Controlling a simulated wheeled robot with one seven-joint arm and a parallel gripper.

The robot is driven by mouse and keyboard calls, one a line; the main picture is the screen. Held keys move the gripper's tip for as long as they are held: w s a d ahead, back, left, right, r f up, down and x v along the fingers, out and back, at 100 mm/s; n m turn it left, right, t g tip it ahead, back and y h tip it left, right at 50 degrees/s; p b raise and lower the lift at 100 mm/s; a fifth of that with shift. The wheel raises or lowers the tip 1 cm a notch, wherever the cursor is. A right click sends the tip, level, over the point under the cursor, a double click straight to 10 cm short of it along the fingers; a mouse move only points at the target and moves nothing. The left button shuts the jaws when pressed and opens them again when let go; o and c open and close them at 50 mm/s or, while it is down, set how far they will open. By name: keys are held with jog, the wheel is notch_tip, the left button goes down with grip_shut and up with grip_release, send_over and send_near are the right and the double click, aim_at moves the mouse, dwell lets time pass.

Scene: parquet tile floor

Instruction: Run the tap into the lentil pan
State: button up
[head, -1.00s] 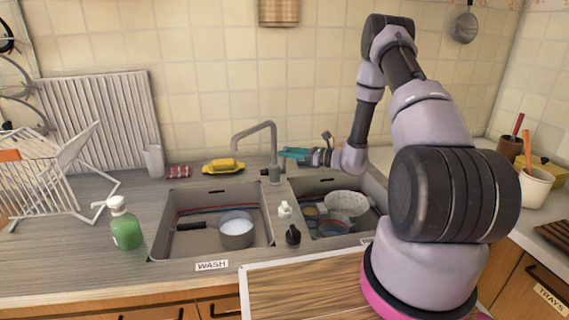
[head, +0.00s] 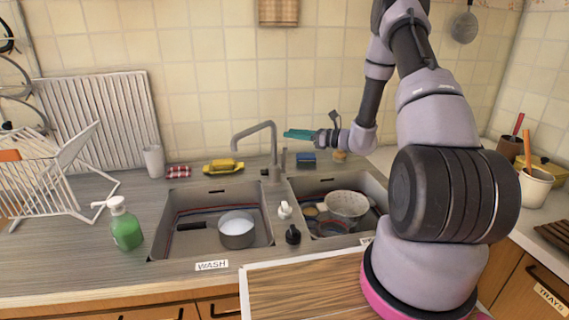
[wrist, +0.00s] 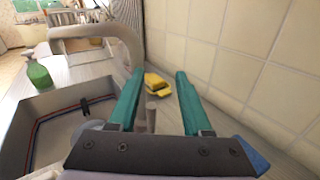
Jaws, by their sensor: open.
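The grey pan (head: 237,234) sits in the left basin, its dark handle pointing left; its contents look pale and smooth. The grey tap (head: 262,126) stands behind the sinks, its spout arching over the left basin; no stream shows beneath it. A short upright lever (head: 284,159) stands at the tap's right side. My gripper (head: 290,134), with teal fingers, is above and right of the tap base, apart from the lever. In the wrist view my gripper (wrist: 156,78) is open and empty; the lever (wrist: 151,112) and spout (wrist: 105,35) show beyond the fingers.
A bowl (head: 346,206) and other dishes fill the right basin. A yellow item (head: 223,166), a blue sponge (head: 306,160) and a white cup (head: 153,161) stand along the back. A green soap bottle (head: 126,230) is at left. The tiled wall is close behind my gripper.

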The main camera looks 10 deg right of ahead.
jog(key=v, duration=0.7)
jog(key=shift+r, duration=0.2)
dwell(0.4)
jog(key=s+a+r+n+g+h, duration=0.2)
jog(key=s+a+r+n+g, duration=0.2)
jog(key=s+a+r+n, duration=0.25)
jog(key=s+a+r+n+g+h, duration=0.1)
jog(key=s+a+r+n+g, duration=0.25)
jog(key=s+r+n, duration=0.4)
jog(key=s+d+r+n+t+h, duration=0.2)
jog(key=s+d+r+n+h, duration=0.1)
jog(key=s+r, duration=0.3)
jog(key=s+d+r+n+t+h, duration=0.3)
jog(key=s+r+h, duration=0.3)
jog(key=s, duration=0.5)
jog(key=shift+d+r+n+h, duration=0.3)
jog(key=shift+d+n, duration=0.2)
jog(key=shift+n, duration=0.4)
